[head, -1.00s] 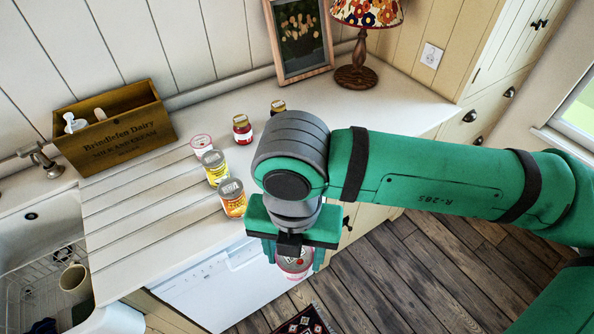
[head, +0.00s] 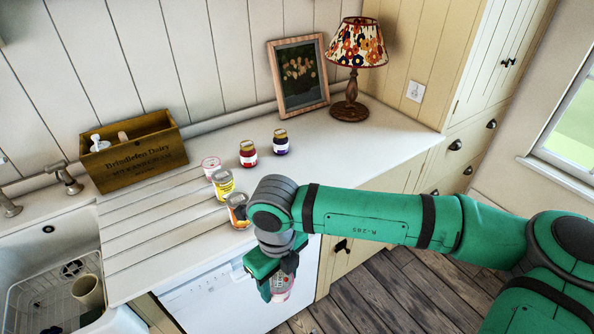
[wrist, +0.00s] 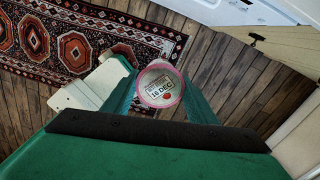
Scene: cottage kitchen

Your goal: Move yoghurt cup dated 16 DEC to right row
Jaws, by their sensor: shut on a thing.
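My gripper (head: 272,284) is shut on a yoghurt cup (head: 281,288) with a pink rim and holds it in front of the counter, over the floor. In the wrist view the cup's white lid (wrist: 160,85) reads "16 DEC" and sits between the green fingers (wrist: 160,92). Another pink-rimmed yoghurt cup (head: 211,167) stands on the counter, behind a yellow can (head: 223,186) and an orange-labelled can (head: 238,212), in a line. My arm partly covers the front can. To their right stand a red jar (head: 248,154) and a dark purple jar (head: 281,143).
A wooden crate (head: 135,160) stands at the back left, by the sink (head: 35,270). A lamp (head: 351,105) and a framed picture (head: 298,75) stand at the back. The counter (head: 340,145) right of the jars is clear. A patterned rug (wrist: 90,40) lies on the floor.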

